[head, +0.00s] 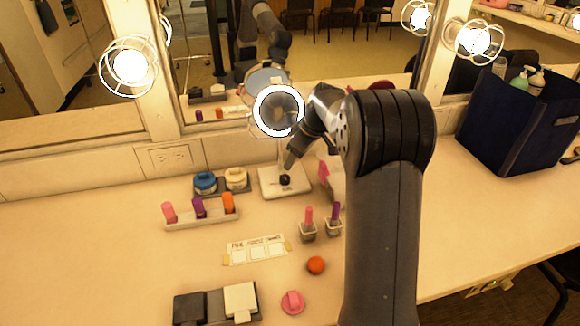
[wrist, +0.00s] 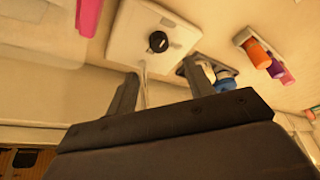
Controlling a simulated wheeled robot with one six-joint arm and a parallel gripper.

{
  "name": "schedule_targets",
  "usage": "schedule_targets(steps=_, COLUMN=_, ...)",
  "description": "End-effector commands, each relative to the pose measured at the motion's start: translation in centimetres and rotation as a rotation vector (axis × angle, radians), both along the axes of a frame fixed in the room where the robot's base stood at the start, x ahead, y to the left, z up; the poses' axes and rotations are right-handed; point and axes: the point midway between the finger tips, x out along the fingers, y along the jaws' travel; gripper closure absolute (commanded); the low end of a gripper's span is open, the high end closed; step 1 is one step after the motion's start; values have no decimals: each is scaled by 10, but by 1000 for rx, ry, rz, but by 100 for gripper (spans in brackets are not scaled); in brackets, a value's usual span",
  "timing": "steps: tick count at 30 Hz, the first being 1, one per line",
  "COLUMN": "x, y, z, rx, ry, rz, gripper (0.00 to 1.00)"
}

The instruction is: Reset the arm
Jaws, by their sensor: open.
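My arm reaches from the lower right of the head view over the counter toward the mirror. My gripper (head: 291,160) is tipped downward above the white square base (head: 270,186) of the lit ring stand (head: 279,110), partly hidden by my own wrist. In the wrist view my gripper (wrist: 160,84) has its two fingers spread apart with nothing between them. A small dark round thing (wrist: 158,42) sits on the white base beyond the fingers; it also shows in the head view (head: 285,180). I cannot tell whether a finger touches the stand.
A holder with pink, purple and orange tubes (head: 200,222), blue and cream jars (head: 205,181), two small cups (head: 308,232), an orange ball (head: 316,265) and a pink item (head: 292,302) stand around. A dark blue bin (head: 500,130) is at right. The right counter is mostly clear.

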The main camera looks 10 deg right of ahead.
Motion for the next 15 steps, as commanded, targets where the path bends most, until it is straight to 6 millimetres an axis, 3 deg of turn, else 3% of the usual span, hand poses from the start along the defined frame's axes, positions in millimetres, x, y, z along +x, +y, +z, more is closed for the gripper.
schedule_targets(steps=6, x=-5, y=-5, z=16, rx=-1, ry=-1, rz=0, gripper=50)
schedule_targets(steps=15, x=-5, y=-5, z=16, rx=-1, ry=1, rz=0, gripper=50)
